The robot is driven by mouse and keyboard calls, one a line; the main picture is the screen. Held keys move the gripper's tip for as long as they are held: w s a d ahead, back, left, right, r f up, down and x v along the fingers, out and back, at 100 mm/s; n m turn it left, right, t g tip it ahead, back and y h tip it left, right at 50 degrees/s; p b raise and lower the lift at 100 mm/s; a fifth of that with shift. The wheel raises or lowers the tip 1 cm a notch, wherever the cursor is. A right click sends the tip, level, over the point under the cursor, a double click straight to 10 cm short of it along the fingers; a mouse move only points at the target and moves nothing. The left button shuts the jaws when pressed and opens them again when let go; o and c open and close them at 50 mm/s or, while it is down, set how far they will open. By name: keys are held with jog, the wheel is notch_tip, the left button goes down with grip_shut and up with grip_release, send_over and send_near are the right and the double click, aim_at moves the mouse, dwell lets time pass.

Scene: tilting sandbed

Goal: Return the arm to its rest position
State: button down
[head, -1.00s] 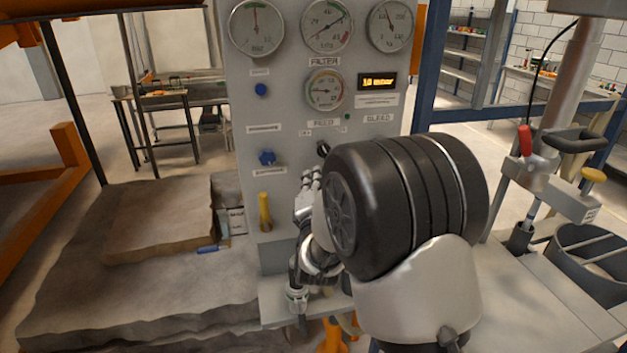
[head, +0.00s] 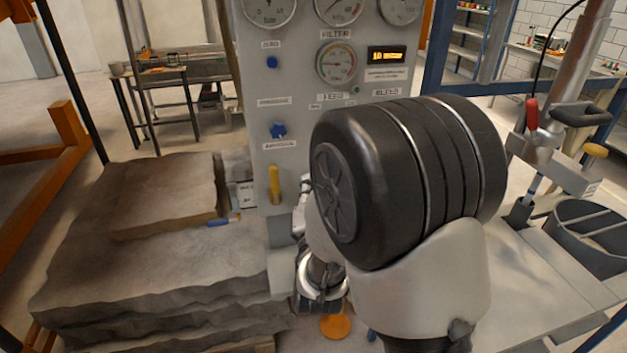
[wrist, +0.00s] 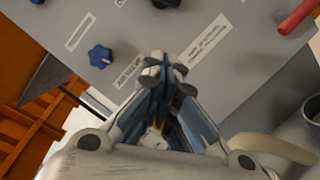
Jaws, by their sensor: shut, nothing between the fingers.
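My gripper (wrist: 163,72) is shut and empty in the wrist view, its fingertips together in front of the grey control panel (wrist: 225,85). In the head view my own arm, with its large black joint, hides most of the gripper. My wrist hangs low beside the panel's lower front. The panel (head: 300,110) stands upright behind my arm, with gauges, labels and a lit display (head: 387,54). I cannot tell whether the fingers touch the panel.
A blue star knob (head: 278,130) and a yellow handle (head: 274,184) stick out of the panel; the wrist view shows a blue knob (wrist: 100,56) and red handle (wrist: 296,18). The layered sandbed (head: 160,265) lies left. A clamp stand (head: 540,150) and dark bucket (head: 590,235) stand right.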

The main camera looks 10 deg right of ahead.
jog(key=s+m+g+y, duration=0.2)
jog(key=s+m+g, duration=0.5)
jog(key=s, duration=0.9)
jog(key=s+f+m+g+y, duration=0.1)
jog(key=s+m+g, duration=0.6)
jog(key=s+m, duration=0.7)
jog(key=s+y, duration=0.1)
jog(key=s, duration=0.2)
jog(key=shift+s+a+f+m, duration=0.15)
jog(key=shift+a+f+m, duration=0.1)
jog(key=shift+f+m, duration=0.05)
jog(key=shift+f+g, duration=0.1)
jog(key=shift+g, duration=0.2)
